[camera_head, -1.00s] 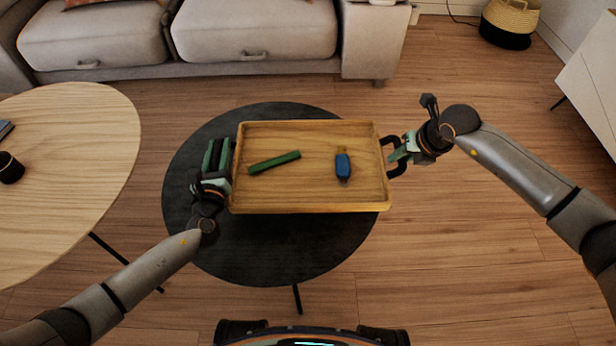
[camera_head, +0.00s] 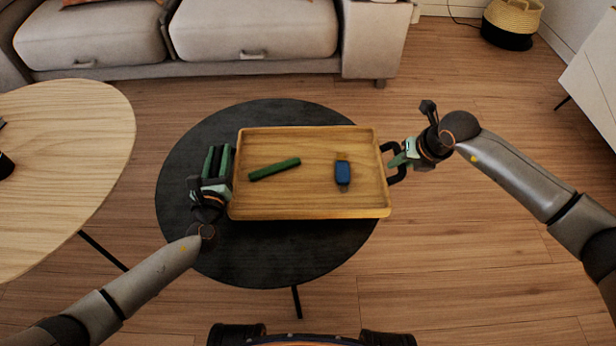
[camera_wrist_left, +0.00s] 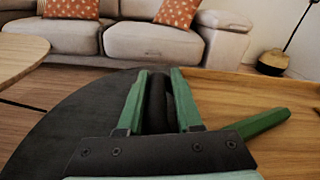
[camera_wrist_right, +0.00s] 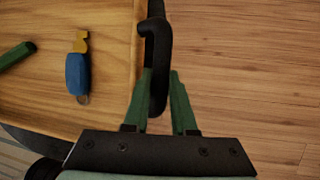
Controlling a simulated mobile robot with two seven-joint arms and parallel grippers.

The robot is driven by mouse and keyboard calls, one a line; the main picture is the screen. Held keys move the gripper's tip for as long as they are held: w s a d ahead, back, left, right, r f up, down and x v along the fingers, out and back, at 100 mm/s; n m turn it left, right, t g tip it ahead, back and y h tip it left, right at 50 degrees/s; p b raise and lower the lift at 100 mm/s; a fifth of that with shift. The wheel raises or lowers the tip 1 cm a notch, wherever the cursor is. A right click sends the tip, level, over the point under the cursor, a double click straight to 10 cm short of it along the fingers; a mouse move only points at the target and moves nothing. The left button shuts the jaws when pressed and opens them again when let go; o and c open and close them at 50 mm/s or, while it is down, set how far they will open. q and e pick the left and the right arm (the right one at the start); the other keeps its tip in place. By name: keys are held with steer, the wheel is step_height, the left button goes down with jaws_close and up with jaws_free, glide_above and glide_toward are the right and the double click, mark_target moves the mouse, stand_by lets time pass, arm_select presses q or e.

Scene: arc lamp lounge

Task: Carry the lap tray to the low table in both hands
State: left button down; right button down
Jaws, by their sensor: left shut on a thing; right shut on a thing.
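The wooden lap tray (camera_head: 318,195) is over the dark round low table (camera_head: 270,265); whether it touches the top I cannot tell. A green stick (camera_head: 274,169) and a blue object (camera_head: 342,174) lie in it. My left gripper (camera_head: 222,165) is shut at the tray's left end, on a dark handle (camera_wrist_left: 183,105) between its green fingers. My right gripper (camera_head: 398,158) is shut on the tray's black right handle (camera_wrist_right: 156,60), which sticks out past the table's edge. The left handle is mostly hidden in the head view.
A pale wooden round table (camera_head: 60,170) stands close on the left. A grey sofa (camera_head: 250,30) is behind the dark table. A woven basket (camera_head: 511,22) and a white cabinet (camera_head: 595,80) are at the back right. Wooden floor is clear on the right.

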arm_select(q)
steer(key=c, duration=1)
jaws_free()
steer(key=shift+d+f, duration=0.25)
steer(key=shift+d, duration=0.05)
arm_select(e)
steer(key=c, duration=1.2)
jaws_free()
steer(key=shift+a+f, duration=0.1)
steer(key=shift+a, duration=0.25)
arm_select(q)
steer(key=o, duration=0.4)
steer(key=shift+a+r, duration=0.1)
arm_select(e)
steer(key=o, duration=0.5)
steer(key=shift+d, duration=0.1)
arm_select(q)
steer(key=shift+a, duration=0.1)
arm_select(e)
steer(key=shift+d, duration=0.1)
arm_select(q)
steer(key=s, duration=0.6)
steer(key=shift+s+d, duration=0.2)
steer(key=shift+s, duration=0.5)
arm_select(e)
steer(key=shift+d, duration=0.1)
steer(key=v, duration=1.2)
